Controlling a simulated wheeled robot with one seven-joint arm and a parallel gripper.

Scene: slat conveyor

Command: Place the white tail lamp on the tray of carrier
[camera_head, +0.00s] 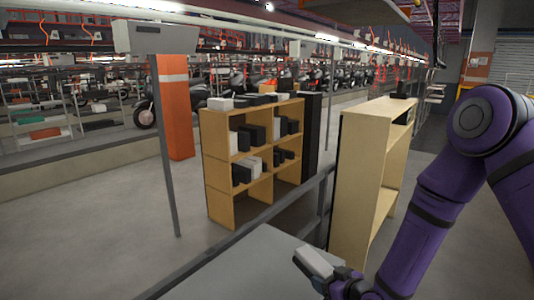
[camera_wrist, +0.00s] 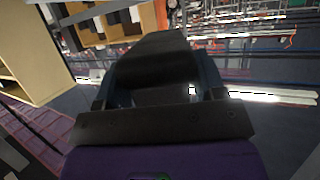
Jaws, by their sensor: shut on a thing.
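My gripper (camera_head: 318,277) is at the bottom of the head view, to the right of a flat grey surface. It is shut on a small pale block, the white tail lamp (camera_head: 314,261), and holds it at the surface's right edge in the picture. In the wrist view the held lamp (camera_wrist: 155,62) looks dark, in shadow, between the two fingers of my gripper (camera_wrist: 157,88). I cannot make out a carrier tray with certainty in either view.
The flat grey surface (camera_head: 245,268) is bare. A pale wooden shelf unit (camera_head: 362,180) stands just behind my gripper. A wooden rack (camera_head: 235,190) with black and white boxes stands further back. A grey post (camera_head: 166,150) and an orange pillar (camera_head: 175,110) are at left.

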